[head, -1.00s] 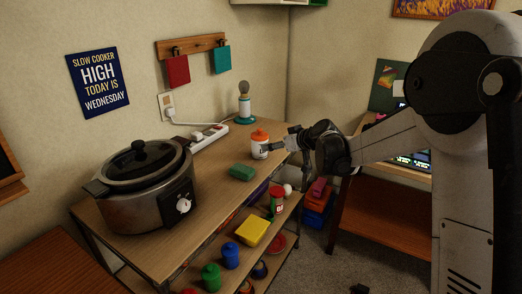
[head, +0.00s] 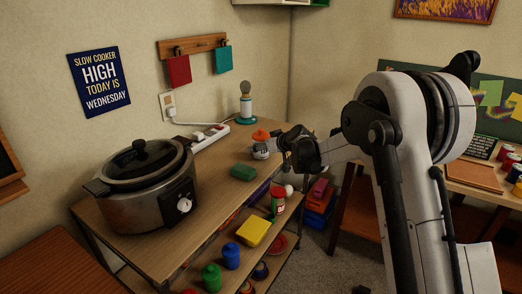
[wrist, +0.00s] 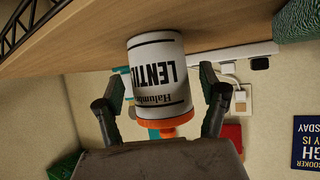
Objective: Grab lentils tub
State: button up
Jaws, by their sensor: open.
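The lentils tub (head: 260,151) is white with an orange lid and stands on the wooden counter near its right end. In the wrist view the tub (wrist: 158,75) appears upside down, its "LENTIL" label facing the camera and its orange lid toward my gripper. My gripper (wrist: 164,84) is open, with one finger on each side of the tub. A small gap shows between the tub and each finger. In the head view my gripper (head: 276,147) reaches the tub from the right and hides part of its right side.
A slow cooker (head: 146,190) stands on the counter's left. A green block (head: 243,172) lies in front of the tub. A power strip (head: 211,136) and a lamp (head: 245,108) are behind. A lower shelf holds a yellow box (head: 253,232) and several jars.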

jog(key=shift+w+a+f, duration=0.3)
jog(key=shift+w, duration=0.1)
jog(key=shift+c, duration=0.5)
jog(key=c, duration=1.3)
jog(key=shift+r, duration=0.1)
